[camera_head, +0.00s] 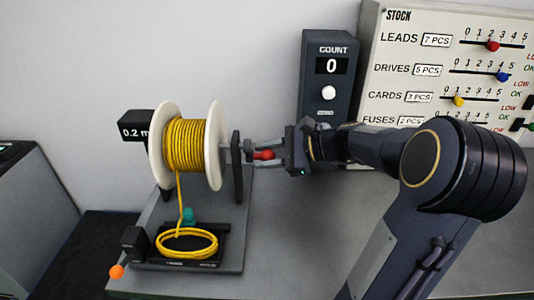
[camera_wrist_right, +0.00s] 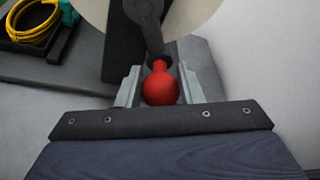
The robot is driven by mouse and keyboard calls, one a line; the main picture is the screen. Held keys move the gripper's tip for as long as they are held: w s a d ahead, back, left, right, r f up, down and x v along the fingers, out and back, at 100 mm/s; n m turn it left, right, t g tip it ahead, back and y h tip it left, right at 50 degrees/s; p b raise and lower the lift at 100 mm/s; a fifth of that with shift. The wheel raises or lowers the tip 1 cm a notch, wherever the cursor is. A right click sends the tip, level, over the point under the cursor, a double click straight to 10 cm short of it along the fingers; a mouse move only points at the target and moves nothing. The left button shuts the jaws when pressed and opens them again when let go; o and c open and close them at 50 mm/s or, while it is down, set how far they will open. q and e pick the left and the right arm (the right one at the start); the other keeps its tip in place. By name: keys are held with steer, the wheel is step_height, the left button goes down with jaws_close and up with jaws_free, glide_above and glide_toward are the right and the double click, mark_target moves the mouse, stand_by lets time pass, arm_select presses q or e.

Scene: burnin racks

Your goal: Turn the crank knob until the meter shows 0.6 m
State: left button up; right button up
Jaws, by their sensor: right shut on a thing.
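The red crank knob (camera_head: 264,155) sits at the right side of the cable reel, and it also shows in the right wrist view (camera_wrist_right: 160,84). My right gripper (camera_head: 262,154) is shut on the red knob, with a finger on each side of it. The reel (camera_head: 216,147) has white flanges and is wound with yellow cable (camera_head: 187,146). A black meter (camera_head: 133,127) left of the reel reads 0.2 m. A strand of cable runs down from the reel to a yellow coil (camera_head: 187,243) in a black tray (camera_head: 222,258). My left gripper is not in view.
A dark counter box (camera_head: 316,96) reading 0 stands behind my right gripper. A white stock board (camera_head: 400,90) with coloured sliders is at the back right. A teal piece (camera_head: 188,215) and an orange ball (camera_head: 116,272) are near the tray. The grey tabletop right of the reel is clear.

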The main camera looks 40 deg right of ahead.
steer(key=shift+a+r, duration=0.15)
steer(key=shift+a, duration=0.1)
steer(key=shift+s+a+f+b, duration=0.4)
steer(key=shift+s+a+b, duration=0.1)
steer(key=shift+s+a, duration=0.3)
steer(key=shift+s, duration=0.1)
steer(key=shift+s+a+r, duration=0.15)
steer(key=shift+s+a, duration=0.7)
steer(key=shift+s, duration=0.2)
